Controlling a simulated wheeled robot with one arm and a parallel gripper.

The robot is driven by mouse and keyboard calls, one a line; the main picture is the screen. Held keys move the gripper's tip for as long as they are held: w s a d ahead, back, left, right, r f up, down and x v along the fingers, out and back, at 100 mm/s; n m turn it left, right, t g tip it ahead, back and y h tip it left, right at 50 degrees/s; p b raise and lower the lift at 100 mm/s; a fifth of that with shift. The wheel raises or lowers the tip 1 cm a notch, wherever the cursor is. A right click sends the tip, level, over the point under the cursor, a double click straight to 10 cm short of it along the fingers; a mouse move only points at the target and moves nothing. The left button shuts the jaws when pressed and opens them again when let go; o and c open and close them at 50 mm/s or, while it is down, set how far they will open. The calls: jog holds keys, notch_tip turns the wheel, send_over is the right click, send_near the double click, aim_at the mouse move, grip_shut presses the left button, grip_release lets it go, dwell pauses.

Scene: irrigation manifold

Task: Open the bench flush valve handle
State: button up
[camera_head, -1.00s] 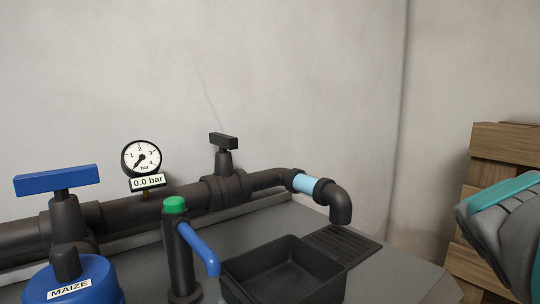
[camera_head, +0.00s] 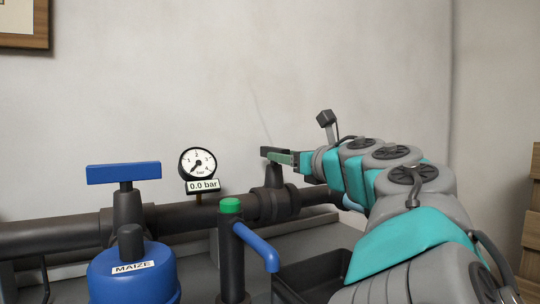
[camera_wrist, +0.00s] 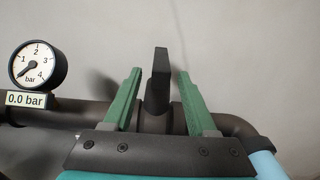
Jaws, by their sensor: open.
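A black valve handle (camera_head: 268,151) stands on top of the dark pipe, right of the pressure gauge; no label shows on it. In the wrist view this handle (camera_wrist: 160,82) rises between the two green fingers, with a gap on each side. My gripper (camera_head: 283,158) is open around the handle, reaching in from the right; it also shows in the wrist view (camera_wrist: 160,73). The fingers and wrist hide part of the handle and valve stem in the head view.
A gauge (camera_head: 198,162) reads 0.0 bar. A blue-handled valve (camera_head: 124,172) and a blue MAIZE canister (camera_head: 133,277) are at the left. A standpipe (camera_head: 231,262) with green cap and blue lever stands in front, beside a dark basin (camera_head: 315,274).

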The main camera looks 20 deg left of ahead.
jog(key=shift+p+x, duration=0.7)
jog(key=shift+x, duration=3.15)
jog(key=shift+r, duration=0.1)
grip_shut()
